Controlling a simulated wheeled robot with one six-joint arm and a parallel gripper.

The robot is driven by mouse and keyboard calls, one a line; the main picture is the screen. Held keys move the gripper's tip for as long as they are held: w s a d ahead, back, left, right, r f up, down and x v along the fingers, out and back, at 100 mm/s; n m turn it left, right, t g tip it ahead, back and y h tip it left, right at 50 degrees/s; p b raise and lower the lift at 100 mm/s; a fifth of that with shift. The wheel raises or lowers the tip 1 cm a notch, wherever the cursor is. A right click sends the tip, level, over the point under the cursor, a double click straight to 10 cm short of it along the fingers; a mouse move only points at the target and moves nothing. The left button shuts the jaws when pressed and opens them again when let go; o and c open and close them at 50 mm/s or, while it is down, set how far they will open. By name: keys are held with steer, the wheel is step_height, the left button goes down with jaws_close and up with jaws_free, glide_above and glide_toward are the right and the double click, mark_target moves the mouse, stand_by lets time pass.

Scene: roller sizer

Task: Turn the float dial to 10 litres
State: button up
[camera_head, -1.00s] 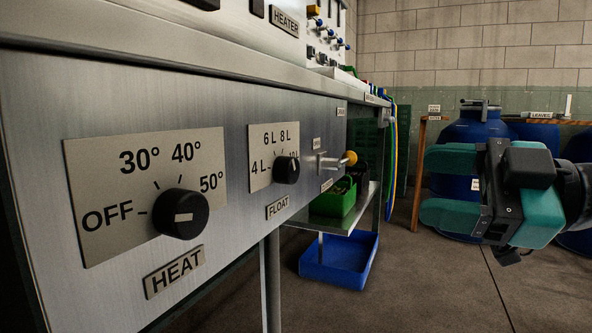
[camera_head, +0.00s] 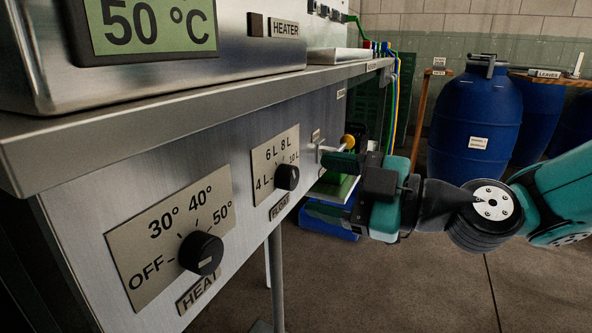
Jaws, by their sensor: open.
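The float dial (camera_head: 286,176) is a small black round knob on a pale plate (camera_head: 262,158) marked 4 L, 6 L, 8 L and 10 L. A FLOAT label (camera_head: 279,207) sits below it. The dial's pointer is too small to read for sure. My gripper (camera_head: 322,188) is open and empty, to the right of the dial and apart from it in the picture. The dial is not covered by the gripper.
A larger black HEAT dial (camera_head: 201,253) is nearer on the same panel. The steel counter edge (camera_head: 200,105) juts out above both dials. A yellow-knobbed lever (camera_head: 347,141) lies just beyond my gripper. Blue barrels (camera_head: 473,115) stand behind on the right.

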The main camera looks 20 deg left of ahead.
mark_target(295, 179)
steer(key=a, duration=0.5)
steer(key=shift+w, duration=0.2)
steer(key=c, duration=0.9)
